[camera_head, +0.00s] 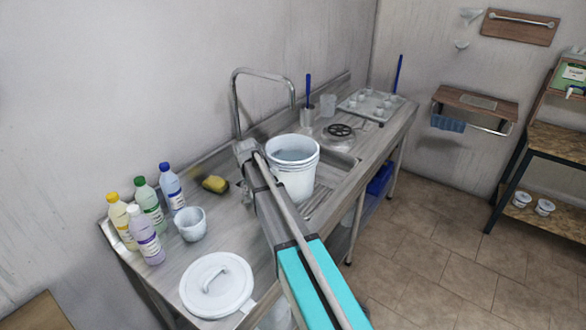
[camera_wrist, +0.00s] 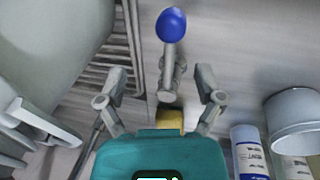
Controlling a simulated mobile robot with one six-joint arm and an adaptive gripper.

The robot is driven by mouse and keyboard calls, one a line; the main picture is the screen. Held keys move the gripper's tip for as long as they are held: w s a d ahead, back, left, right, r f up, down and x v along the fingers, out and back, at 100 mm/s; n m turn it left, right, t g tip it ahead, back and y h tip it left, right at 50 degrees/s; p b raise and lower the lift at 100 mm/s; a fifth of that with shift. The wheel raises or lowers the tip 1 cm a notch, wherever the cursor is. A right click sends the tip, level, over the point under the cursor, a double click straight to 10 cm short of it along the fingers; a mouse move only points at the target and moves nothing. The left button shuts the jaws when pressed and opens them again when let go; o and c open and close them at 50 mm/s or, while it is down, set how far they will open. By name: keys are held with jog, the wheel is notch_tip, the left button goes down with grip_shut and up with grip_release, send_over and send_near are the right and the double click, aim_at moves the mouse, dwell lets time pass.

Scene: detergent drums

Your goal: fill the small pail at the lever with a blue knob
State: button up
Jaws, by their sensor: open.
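The blue knob (camera_wrist: 171,25) tops a short metal lever (camera_wrist: 170,75) in the wrist view. My gripper (camera_wrist: 164,82) is open there, with one finger on each side of the lever; contact cannot be told. In the head view my arm's end covers the lever by the tall tap (camera_head: 236,105). The small white pail (camera_head: 190,224) stands upright on the counter, left of my arm, away from the tap. What it holds cannot be told. It also shows at the right of the wrist view (camera_wrist: 297,118).
A large white bucket (camera_head: 294,178) stands at the sink, right of my arm. Several detergent bottles (camera_head: 146,235) stand left of the pail. A white lid (camera_head: 216,286) lies at the counter's near end. A yellow sponge (camera_head: 215,184) lies behind the pail.

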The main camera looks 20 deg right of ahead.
jog(key=shift+s+a+r+p, duration=0.1)
jog(key=shift+a+r+p, duration=0.05)
jog(key=shift+r+p, duration=1.05)
jog(key=shift+s, duration=0.1)
jog(key=s+m+g+y, duration=0.1)
jog(key=s+m, duration=0.7)
jog(key=s, duration=2.1)
jog(key=shift+d+y, duration=0.3)
jog(key=shift+f, duration=0.1)
